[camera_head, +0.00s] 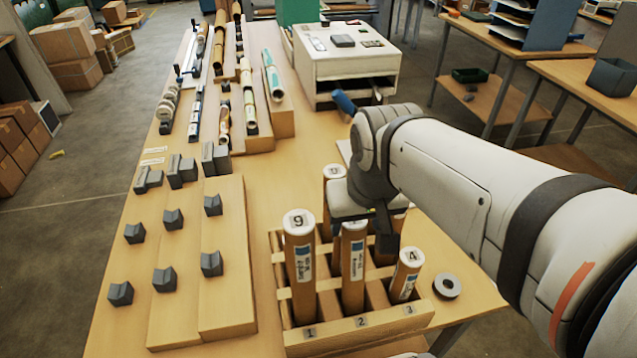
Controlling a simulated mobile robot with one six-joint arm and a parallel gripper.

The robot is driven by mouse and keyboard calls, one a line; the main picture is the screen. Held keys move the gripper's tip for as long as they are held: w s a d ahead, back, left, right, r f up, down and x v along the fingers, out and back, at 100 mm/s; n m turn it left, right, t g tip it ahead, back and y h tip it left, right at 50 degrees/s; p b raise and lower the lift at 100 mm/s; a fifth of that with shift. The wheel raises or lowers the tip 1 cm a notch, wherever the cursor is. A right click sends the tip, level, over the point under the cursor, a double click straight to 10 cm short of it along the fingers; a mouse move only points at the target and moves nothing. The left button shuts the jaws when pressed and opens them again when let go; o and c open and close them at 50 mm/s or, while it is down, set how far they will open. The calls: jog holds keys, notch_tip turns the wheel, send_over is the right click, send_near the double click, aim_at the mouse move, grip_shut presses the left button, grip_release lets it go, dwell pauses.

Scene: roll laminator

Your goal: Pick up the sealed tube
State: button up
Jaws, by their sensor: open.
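A wooden rack (360,337) at the table's front right has slots marked 1, 2 and 3 along its front. Several brown tubes with white caps stand in it: the tube marked 9 (301,275) at slot 1, a tube (353,268) at slot 2, and the shorter, tilted tube marked 4 (407,274) at slot 3. Another capped tube (332,174) shows behind. I cannot tell which is the sealed one. My gripper (365,225) is open, pointing down over the rack's middle, close to the top of the slot 2 tube. It partly hides that tube and the back row.
A grey ring (447,286) lies right of the rack. Grey notched blocks (166,279) stand on stepped boards (226,285) at left. Rolls in stepped holders (270,110) and a white machine (345,66) stand farther back. Bare tabletop (297,190) lies between.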

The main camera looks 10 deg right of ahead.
aim_at(338, 173)
jog(key=shift+o, duration=0.8)
jog(key=w+r+m+g+b, duration=0.1)
jog(key=w, duration=0.3)
jog(key=w+m+g+b, duration=0.1)
jog(key=w+b, duration=0.1)
jog(key=w, duration=0.3)
jog(key=w+r+m+g+b, duration=0.1)
jog(key=w+m, duration=0.1)
jog(key=w, duration=0.3)
jog(key=shift+d+r+b, duration=0.25)
jog(key=shift+r+b, duration=0.05)
jog(key=shift+b, duration=0.05)
notch_tip(338, 173, down, 8)
jog(key=shift+w+a+r+p, duration=0.25)
jog(key=shift+w+a+p, duration=0.1)
jog(key=shift+p, duration=0.1)
jog(key=shift+c, duration=0.2)
grip_shut()
notch_tip(338, 173, up, 11)
jog(key=shift+r+p, duration=0.1)
jog(key=shift+p, duration=0.25)
